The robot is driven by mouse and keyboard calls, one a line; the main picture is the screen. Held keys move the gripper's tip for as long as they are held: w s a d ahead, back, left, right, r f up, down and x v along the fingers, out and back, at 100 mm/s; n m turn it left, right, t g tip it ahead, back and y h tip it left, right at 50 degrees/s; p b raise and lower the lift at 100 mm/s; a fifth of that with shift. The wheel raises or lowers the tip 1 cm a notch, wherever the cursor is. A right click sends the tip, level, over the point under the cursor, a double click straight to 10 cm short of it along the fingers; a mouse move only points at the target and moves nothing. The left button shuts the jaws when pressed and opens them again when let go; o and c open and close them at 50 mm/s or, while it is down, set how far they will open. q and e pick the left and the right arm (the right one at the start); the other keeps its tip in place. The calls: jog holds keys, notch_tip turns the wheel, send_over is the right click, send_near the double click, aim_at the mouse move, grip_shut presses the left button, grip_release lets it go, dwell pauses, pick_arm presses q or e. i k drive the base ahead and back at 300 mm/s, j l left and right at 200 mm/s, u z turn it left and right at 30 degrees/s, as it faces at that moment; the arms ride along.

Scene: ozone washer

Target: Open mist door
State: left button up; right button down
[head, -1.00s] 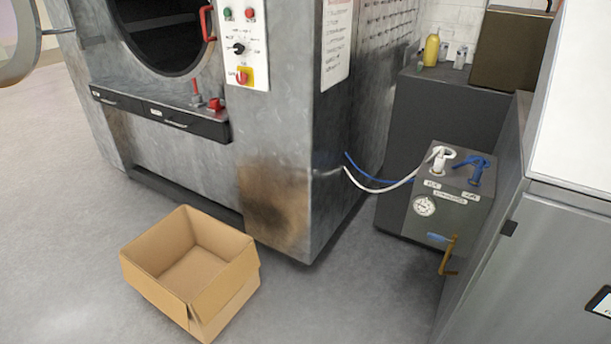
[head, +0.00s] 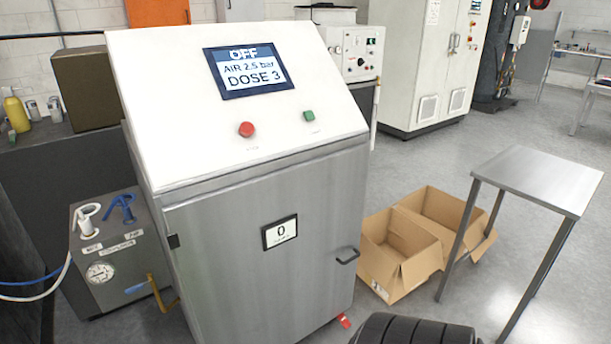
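A steel cabinet with a sloped white top (head: 180,100) stands in the middle of the head view. Its front door (head: 230,290) looks shut, flush with the body. A small dark handle (head: 347,257) is at the door's right edge, and a dark fitting (head: 173,241) is at its upper left. A small display (head: 280,233) on the door reads 0. The sloped panel's screen (head: 248,72) reads OFF, AIR 2.5 bar, DOSE 3. Below it are a red button (head: 246,129) and a green button (head: 309,115).
Open cardboard boxes (head: 395,260) lie on the floor right of the cabinet. A steel table (head: 540,178) stands further right. A grey unit with a gauge (head: 100,272) and hoses is at left. A black ribbed object (head: 415,330) shows at the bottom edge.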

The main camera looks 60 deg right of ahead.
aim_at(271, 258)
jog(key=z, duration=1.7)
